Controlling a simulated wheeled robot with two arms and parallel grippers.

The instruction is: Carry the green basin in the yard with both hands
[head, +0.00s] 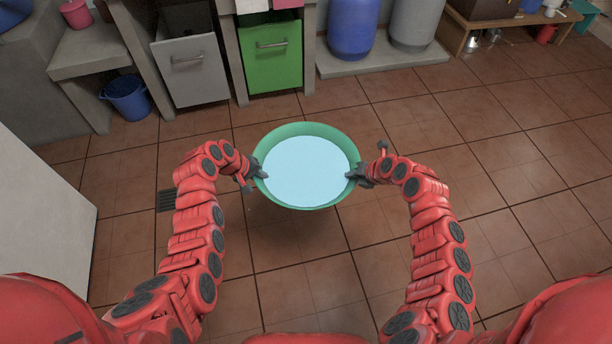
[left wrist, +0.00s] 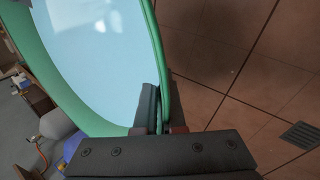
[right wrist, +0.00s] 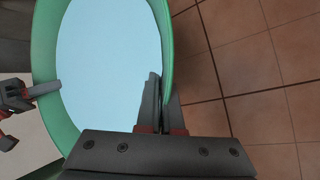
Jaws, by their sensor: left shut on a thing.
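The green basin (head: 305,131) is held level above the tiled floor, in the middle of the head view. It holds a pale blue surface like water (head: 306,172). My left gripper (head: 258,172) is shut on its left rim; in the left wrist view the green rim (left wrist: 155,60) runs between the fingers. My right gripper (head: 356,174) is at its right rim, with one finger inside and one outside; in the right wrist view the rim (right wrist: 168,50) passes between these closed fingers. The basin's underside is hidden.
Free tiled floor (head: 500,190) lies to the right and around the basin. Cabinets with a green door (head: 272,62) stand behind, beside a blue barrel (head: 352,28) on a low slab. A blue bucket (head: 128,98) is at back left. A white block (head: 40,200) stands at left.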

